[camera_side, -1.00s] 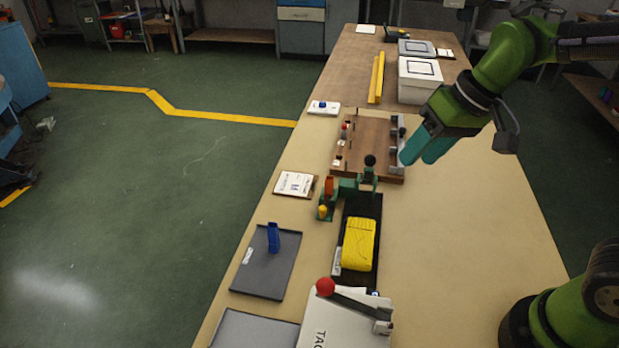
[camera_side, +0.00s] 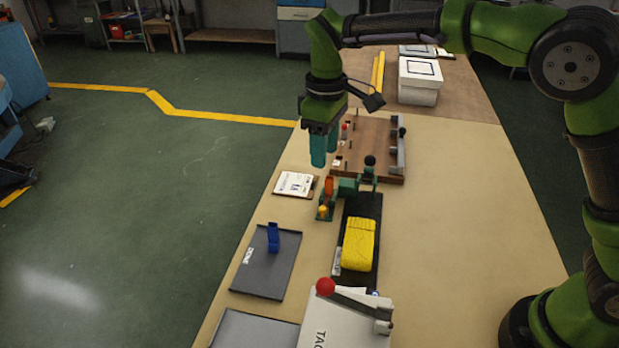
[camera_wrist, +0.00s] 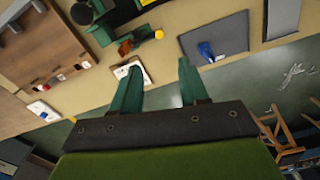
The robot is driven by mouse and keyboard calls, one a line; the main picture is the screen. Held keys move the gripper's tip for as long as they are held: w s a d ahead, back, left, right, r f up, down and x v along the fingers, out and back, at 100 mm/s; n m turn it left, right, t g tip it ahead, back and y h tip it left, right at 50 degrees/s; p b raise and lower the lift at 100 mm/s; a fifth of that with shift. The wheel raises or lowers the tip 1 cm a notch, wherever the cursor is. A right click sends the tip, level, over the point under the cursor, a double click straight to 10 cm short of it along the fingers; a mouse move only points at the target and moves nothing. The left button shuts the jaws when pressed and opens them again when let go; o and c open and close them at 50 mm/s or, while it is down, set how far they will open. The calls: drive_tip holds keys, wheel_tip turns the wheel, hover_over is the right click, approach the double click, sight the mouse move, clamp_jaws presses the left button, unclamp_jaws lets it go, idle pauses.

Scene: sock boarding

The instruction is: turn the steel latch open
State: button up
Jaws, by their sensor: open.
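A wooden board (camera_side: 372,150) with small metal fittings lies on the bench. A grey metal bar (camera_side: 398,155) with a black knob runs along its right side, and a small red-knobbed fitting (camera_side: 344,128) sits on its left side. I cannot tell for sure which fitting is the steel latch. My gripper (camera_side: 325,156) points down, open and empty, above the board's left edge, partly covering it. In the wrist view the two teal fingers of my gripper (camera_wrist: 157,76) are wide apart, with the board (camera_wrist: 45,50) to their left.
A green clamp (camera_side: 347,188) with a black knob stands in front of the board, beside a yellow bundle (camera_side: 358,244). A white card (camera_side: 295,183), a grey tray (camera_side: 262,278) with a blue clip (camera_side: 273,238), and a white box (camera_side: 419,82) are nearby. The bench's right side is clear.

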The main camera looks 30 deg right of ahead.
sight(322, 208)
wheel_tip(322, 208, down, 14)
drive_tip(key=shift+r, duration=0.1)
idle(0.4)
clamp_jaws()
